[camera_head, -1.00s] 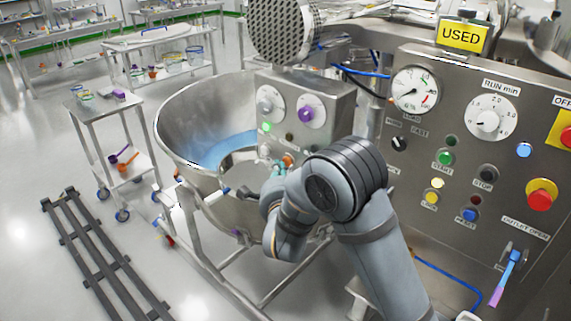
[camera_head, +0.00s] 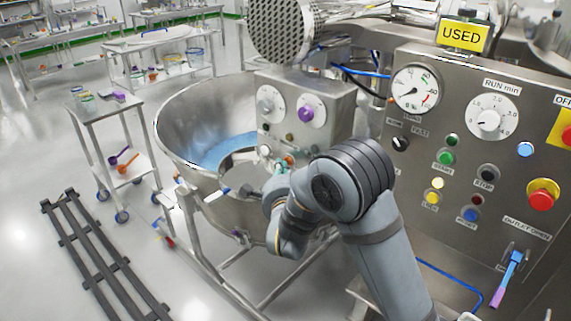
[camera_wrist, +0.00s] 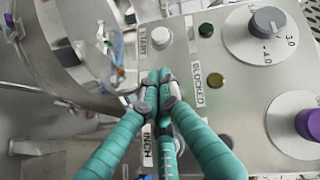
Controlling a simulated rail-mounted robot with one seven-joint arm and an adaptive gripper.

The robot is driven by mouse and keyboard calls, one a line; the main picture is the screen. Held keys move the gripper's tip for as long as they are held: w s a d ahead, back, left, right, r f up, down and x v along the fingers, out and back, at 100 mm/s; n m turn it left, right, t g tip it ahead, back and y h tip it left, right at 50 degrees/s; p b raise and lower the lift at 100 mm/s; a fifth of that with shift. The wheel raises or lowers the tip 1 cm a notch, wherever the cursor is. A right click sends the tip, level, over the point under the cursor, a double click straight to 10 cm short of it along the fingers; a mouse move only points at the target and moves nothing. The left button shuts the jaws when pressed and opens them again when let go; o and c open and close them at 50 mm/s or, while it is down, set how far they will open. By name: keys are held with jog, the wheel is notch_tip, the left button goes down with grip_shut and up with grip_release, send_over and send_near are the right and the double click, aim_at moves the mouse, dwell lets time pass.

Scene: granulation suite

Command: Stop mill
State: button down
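The mill's steel control box (camera_head: 340,103) stands at the bowl's rim, with a grey knob (camera_head: 265,105), a purple knob (camera_head: 306,113) and a dark green lamp (camera_head: 266,128). In the wrist view the box has a white button (camera_wrist: 160,38) by a START label, the unlit green lamp (camera_wrist: 206,30) and an amber lamp (camera_wrist: 215,81) by a BLOCKED label. My gripper (camera_wrist: 158,80) has teal fingers with their tips together, at the box face between the START and INCH labels. The fingers hide what lies under the tips. I cannot tell whether they touch it.
A large steel bowl (camera_head: 180,110) with blue inside stands left of the box. A bigger panel (camera_head: 420,130) at right bears a green START button (camera_head: 446,158), a black STOP button (camera_head: 487,173) and a red emergency button (camera_head: 541,198). A trolley (camera_head: 105,105) stands at left.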

dwell(0.4)
jog(key=shift+s+a+b, duration=0.55)
jog(key=shift+s+b, duration=0.05)
jog(key=shift+b, duration=0.15)
jog(key=s+a+b, duration=0.1)
jog(key=s, duration=0.1)
jog(key=s+a+b, duration=0.1)
jog(key=a, duration=0.1)
jog(key=shift+s+a+b, duration=0.2)
jog(key=shift+s+b, duration=0.15)
jog(key=shift+w+d, duration=0.1)
dwell(0.4)
